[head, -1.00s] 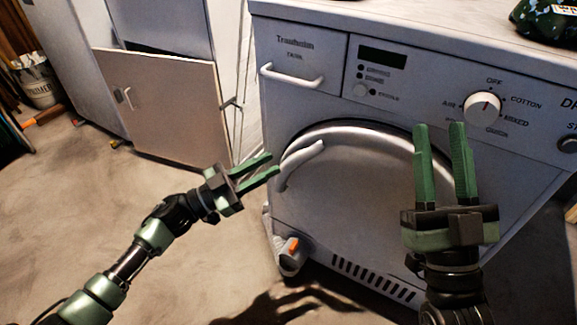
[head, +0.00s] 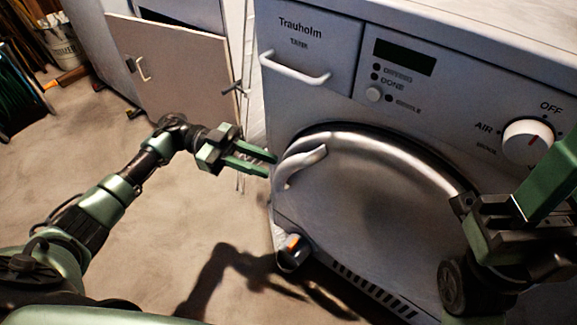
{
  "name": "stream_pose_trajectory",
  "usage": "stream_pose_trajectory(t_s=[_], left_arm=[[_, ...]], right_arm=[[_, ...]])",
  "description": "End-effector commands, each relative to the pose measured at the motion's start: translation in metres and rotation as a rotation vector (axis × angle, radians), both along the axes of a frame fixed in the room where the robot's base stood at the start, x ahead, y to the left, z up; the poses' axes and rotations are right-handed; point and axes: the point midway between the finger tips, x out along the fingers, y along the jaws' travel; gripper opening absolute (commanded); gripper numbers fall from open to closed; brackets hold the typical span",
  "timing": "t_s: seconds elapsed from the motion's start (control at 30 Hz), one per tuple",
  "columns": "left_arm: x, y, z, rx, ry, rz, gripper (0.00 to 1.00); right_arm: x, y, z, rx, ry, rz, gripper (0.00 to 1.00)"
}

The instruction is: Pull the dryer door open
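The dryer door (head: 385,195) is a round grey metal door on the front of the white dryer (head: 300,105), and it looks shut. Its curved handle (head: 300,165) is on the door's left edge. My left gripper (head: 273,163) is just left of the handle, fingers pointing at it, with a gap between the two fingers. Its fingertips are very close to the handle; whether they touch it I cannot tell. My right gripper (head: 550,190) is at the right edge, in front of the dryer, with its fingers partly cut off by the frame.
A drawer handle (head: 295,72) sticks out above the door. A grey and orange object (head: 292,250) lies on the floor at the dryer's lower left corner. An open cabinet door (head: 170,75) stands at the back left.

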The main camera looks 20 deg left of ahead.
Motion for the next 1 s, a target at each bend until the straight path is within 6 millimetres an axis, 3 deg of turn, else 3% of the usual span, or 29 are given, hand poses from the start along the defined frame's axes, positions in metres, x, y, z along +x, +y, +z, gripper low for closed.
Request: stream_pose_trajectory(t_s=[0.1,0.3,0.67,0.77,0.8,1.0], left_arm=[[-0.003,-0.022,-0.003,-0.004,-0.003,-0.002,0.25],[-0.005,-0.047,-0.001,-0.003,-0.003,0.000,0.25],[-0.006,-0.054,0.000,-0.003,-0.003,0.003,0.25],[-0.006,-0.054,0.000,-0.003,-0.003,0.003,0.03],[-0.006,-0.054,0.000,-0.003,-0.003,0.003,0.00],[-0.006,-0.054,0.000,-0.002,-0.002,0.003,0.00]], right_arm=[[-0.001,0.000,0.000,-0.002,-0.018,-0.001,0.36],[-0.001,0.001,0.004,-0.004,-0.040,-0.002,0.36],[-0.002,0.002,0.007,-0.006,-0.048,-0.003,0.36],[-0.002,0.002,0.007,-0.005,-0.048,-0.003,0.36],[-0.002,0.002,0.007,-0.005,-0.048,-0.003,0.36],[-0.002,0.002,0.007,-0.005,-0.048,-0.003,0.36]])
